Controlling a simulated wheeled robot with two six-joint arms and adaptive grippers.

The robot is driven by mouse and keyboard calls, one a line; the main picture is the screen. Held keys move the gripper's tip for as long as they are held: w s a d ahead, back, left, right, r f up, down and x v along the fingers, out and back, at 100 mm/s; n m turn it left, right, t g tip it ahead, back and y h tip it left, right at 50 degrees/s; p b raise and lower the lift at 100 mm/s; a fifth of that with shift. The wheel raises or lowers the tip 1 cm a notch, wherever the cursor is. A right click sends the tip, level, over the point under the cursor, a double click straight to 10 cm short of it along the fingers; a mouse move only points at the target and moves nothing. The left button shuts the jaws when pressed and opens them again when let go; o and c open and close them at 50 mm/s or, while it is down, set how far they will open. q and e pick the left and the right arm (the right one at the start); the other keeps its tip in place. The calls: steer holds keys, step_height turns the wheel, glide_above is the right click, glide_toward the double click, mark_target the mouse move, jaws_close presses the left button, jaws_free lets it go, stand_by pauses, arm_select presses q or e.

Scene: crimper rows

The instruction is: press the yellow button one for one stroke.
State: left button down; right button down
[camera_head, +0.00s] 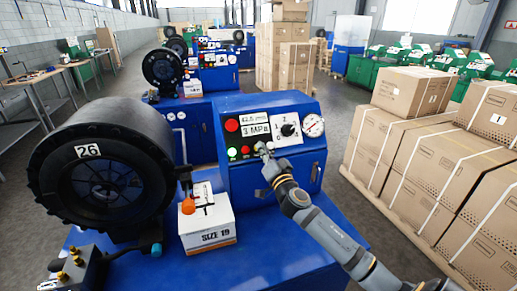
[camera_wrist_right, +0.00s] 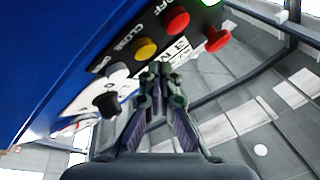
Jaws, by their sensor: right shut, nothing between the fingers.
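The yellow button (camera_wrist_right: 145,48) shows in the right wrist view on the dark panel strip, beside the word CLOSE. A red button (camera_wrist_right: 176,20) sits on one side of it and a pale button (camera_wrist_right: 115,72) on the other. My right gripper (camera_wrist_right: 160,70) is shut and empty, its tips close to the yellow button in the picture; I cannot tell the exact gap, but no contact shows. In the head view my right gripper (camera_head: 263,150) is at the panel of the blue machine (camera_head: 250,182) and seems to hide the yellow button. My left gripper is not in view.
Beside the gripper are a display (camera_head: 256,128), a selector knob (camera_head: 288,130) and a gauge (camera_head: 313,126). A black reel (camera_head: 60,170) and a white box (camera_head: 207,222) stand at the left. Stacked cartons (camera_head: 412,92) stand at the right.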

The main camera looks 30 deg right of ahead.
steer(key=s+r, duration=0.1)
steer(key=s, duration=0.1)
steer(key=s+a+r, duration=0.1)
steer(key=s+r, duration=0.1)
stand_by(0.6)
steer(key=shift+f, duration=0.15)
stand_by(0.8)
